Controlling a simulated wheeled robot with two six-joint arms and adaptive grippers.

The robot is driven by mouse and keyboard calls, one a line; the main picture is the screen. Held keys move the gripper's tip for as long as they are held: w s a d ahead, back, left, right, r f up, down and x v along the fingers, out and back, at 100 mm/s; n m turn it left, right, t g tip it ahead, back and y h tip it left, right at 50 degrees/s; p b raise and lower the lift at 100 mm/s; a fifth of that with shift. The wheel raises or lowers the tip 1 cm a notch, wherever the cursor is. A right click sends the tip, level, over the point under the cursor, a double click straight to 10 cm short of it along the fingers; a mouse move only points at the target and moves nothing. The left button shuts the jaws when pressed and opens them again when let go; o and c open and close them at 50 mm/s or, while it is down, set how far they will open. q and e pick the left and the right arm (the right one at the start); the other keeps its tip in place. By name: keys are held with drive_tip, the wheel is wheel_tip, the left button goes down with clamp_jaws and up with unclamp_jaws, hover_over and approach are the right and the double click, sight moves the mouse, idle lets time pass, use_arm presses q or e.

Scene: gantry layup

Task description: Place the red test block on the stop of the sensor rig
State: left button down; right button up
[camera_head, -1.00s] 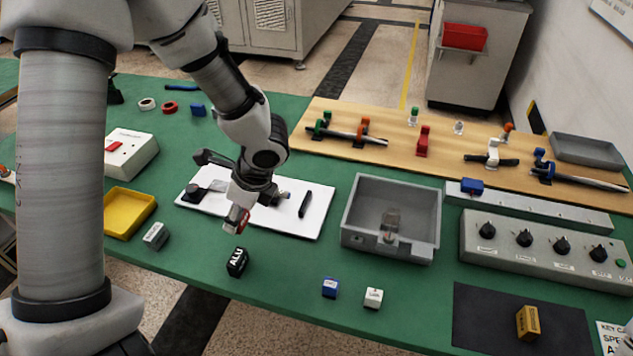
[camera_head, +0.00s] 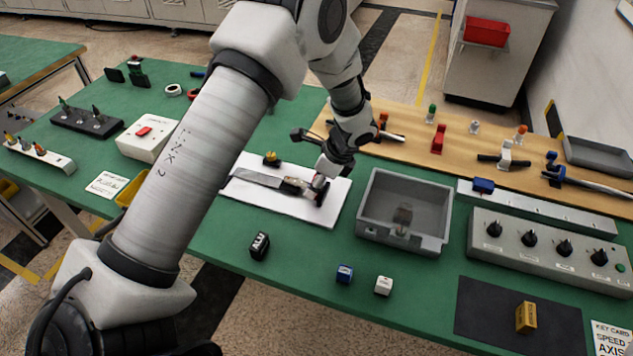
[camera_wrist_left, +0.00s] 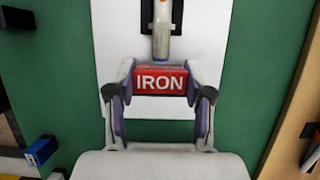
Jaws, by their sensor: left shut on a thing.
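The red test block, lettered IRON (camera_wrist_left: 160,82), is held between the fingertips of my left gripper (camera_wrist_left: 161,88) in the left wrist view. In the head view my left gripper (camera_head: 318,186) is low over the right part of the sensor rig's white plate (camera_head: 330,211), and mostly covers the block. The rig's sensor, a pale tip with an orange band (camera_wrist_left: 162,30), points at the block's far side, close to it. A dark upright bar (camera_head: 322,196), perhaps the stop, stands beside the gripper. I cannot tell whether the block touches the rig. My right gripper is out of view.
A grey open tray (camera_head: 445,240) stands close to the right of the plate. Black (camera_head: 259,246), blue (camera_head: 345,274) and white (camera_head: 384,286) blocks lie near the front edge. A wooden board (camera_head: 450,152) with clamps is behind.

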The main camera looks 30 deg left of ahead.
use_arm(q)
drive_tip(key=shift+w+f, duration=0.1)
drive_tip(key=shift+f, duration=0.25)
drive_tip(key=shift+c, duration=2.2)
unclamp_jaws()
drive_tip(key=shift+f, duration=0.15)
drive_tip(key=s+v, duration=0.1)
drive_tip(key=v, duration=1.1)
drive_tip(key=shift+w+r+b, duration=0.2)
drive_tip(key=shift+w+b, duration=0.1)
drive_tip(key=shift+w, duration=0.05)
